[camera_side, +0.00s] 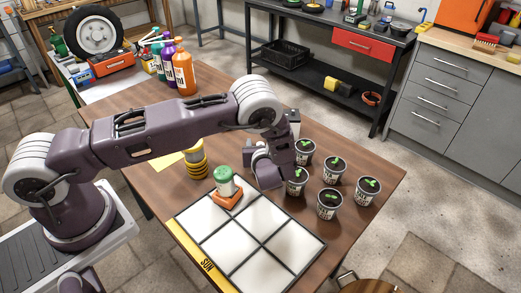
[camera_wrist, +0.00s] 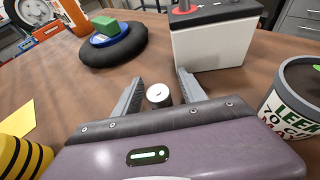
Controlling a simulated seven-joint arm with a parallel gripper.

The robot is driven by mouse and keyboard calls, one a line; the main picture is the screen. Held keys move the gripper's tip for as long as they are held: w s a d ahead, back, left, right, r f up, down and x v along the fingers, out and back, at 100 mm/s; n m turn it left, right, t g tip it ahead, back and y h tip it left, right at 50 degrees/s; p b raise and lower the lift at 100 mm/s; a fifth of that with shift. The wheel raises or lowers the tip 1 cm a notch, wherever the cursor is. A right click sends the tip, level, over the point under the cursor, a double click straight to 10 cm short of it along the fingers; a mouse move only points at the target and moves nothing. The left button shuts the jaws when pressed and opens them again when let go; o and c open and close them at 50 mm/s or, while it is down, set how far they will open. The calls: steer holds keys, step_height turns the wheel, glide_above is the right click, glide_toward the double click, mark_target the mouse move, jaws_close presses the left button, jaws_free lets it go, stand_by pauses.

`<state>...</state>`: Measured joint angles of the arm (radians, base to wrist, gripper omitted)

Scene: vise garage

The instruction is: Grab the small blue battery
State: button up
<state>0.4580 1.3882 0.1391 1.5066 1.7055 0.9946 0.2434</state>
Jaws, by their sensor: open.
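My gripper (camera_wrist: 159,77) is open in the wrist view, with one grey finger on each side. A small short cylinder (camera_wrist: 158,95) with a pale round top and dark side stands on the wooden table between the fingers, apparently clear of both. Its lower side is hidden by the gripper body. It may be the small battery, but no blue shows on it. In the side view my wrist hangs low over the table, and the arm hides this cylinder.
A large pale battery-like box (camera_wrist: 208,45) with a red terminal stands beyond the right finger. A black ring (camera_wrist: 110,52) carries a blue disc and green block. Labelled pots (camera_side: 330,203) stand right. A yellow-black striped stack (camera_side: 195,160) and white-tiled board (camera_side: 250,235) are nearby.

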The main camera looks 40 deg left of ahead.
jaws_close()
